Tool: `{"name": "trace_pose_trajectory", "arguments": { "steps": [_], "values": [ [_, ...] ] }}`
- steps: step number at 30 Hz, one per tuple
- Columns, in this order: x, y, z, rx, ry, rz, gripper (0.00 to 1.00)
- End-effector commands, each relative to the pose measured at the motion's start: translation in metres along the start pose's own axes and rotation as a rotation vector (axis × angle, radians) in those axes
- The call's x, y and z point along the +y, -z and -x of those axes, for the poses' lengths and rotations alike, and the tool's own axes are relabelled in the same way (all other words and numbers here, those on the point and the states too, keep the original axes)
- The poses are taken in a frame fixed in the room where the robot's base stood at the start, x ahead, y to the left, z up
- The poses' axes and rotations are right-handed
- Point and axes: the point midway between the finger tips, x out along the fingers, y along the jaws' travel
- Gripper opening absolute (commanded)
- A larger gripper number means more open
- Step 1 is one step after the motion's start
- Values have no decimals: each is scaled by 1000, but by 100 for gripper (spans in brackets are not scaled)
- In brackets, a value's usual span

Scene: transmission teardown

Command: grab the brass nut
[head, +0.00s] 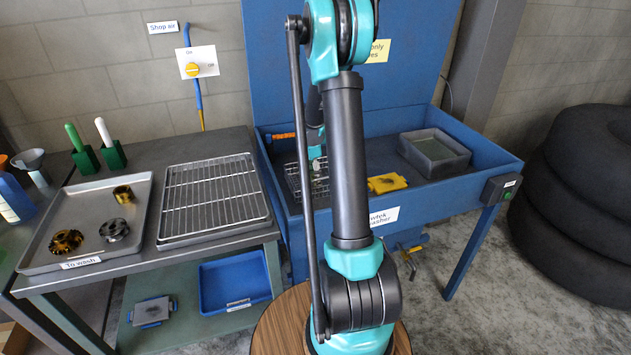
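The tray labelled "To wash" (150,215) on the left bench holds a small brass-coloured ring (123,194), which looks like the brass nut, near its back right. A wider, toothed brass-coloured part (66,242) lies at the tray's front left, and a grey steel part (114,230) lies between them. My arm rises through the middle of the picture and leaves at the top. Its far end shows partly behind the arm, with my gripper (317,166) small over the blue washer basin, well right of the tray. Its fingers are too small and hidden to read.
A wire rack (212,195) on a tray lies right of the parts tray. Two green-based brushes (112,155) stand behind it. The blue washer (455,195) holds a wire basket (294,180), a yellow part (387,184) and a grey tub (434,152). Tyres (580,210) stand at right.

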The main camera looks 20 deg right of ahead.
Motion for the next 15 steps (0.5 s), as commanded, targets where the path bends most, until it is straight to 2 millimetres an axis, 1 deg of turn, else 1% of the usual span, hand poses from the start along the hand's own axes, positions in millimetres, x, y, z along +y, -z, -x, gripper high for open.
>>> {"name": "trace_pose_trajectory", "arguments": {
  "steps": [1,2,12,15],
  "values": [
    [0,0,0,0,0,0,47],
    [0,0,0,0,0,0,43],
    [0,0,0,0,0,0,1],
    [0,0,0,0,0,0,0]
  ]
}}
